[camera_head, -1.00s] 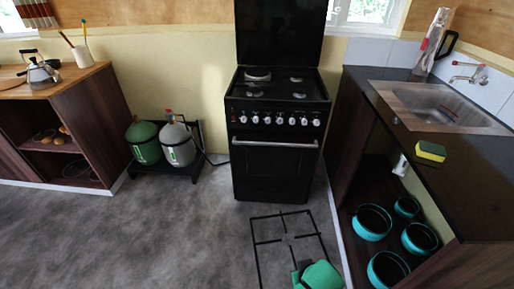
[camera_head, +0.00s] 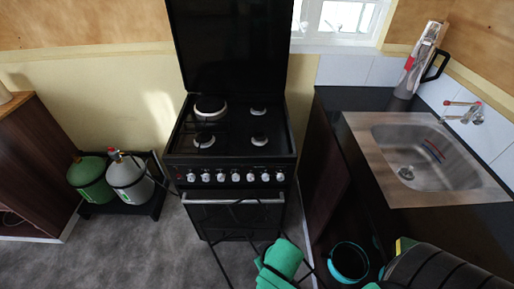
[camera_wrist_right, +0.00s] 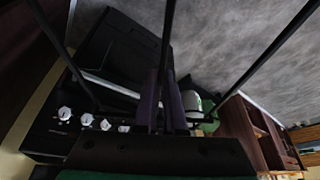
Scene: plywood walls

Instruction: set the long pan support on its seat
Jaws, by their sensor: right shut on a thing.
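The long pan support is a black frame of thin bars; one bar (camera_wrist_right: 168,30) runs between the fingers of my right gripper (camera_wrist_right: 164,100) in the right wrist view. The gripper is shut on it. In the head view my green right gripper (camera_head: 281,260) is low in front of the black stove (camera_head: 237,215), and the frame's thin bars spread around it, hard to tell from the dark oven front. The support is below the hob top (camera_head: 232,134), where several burners show bare. My left gripper is out of view.
The lid stands raised behind the hob. A dark counter with a sink (camera_head: 425,155) is on the right, a teal pot (camera_head: 348,262) low beneath it. Green and grey gas bottles (camera_head: 128,180) stand left of the stove.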

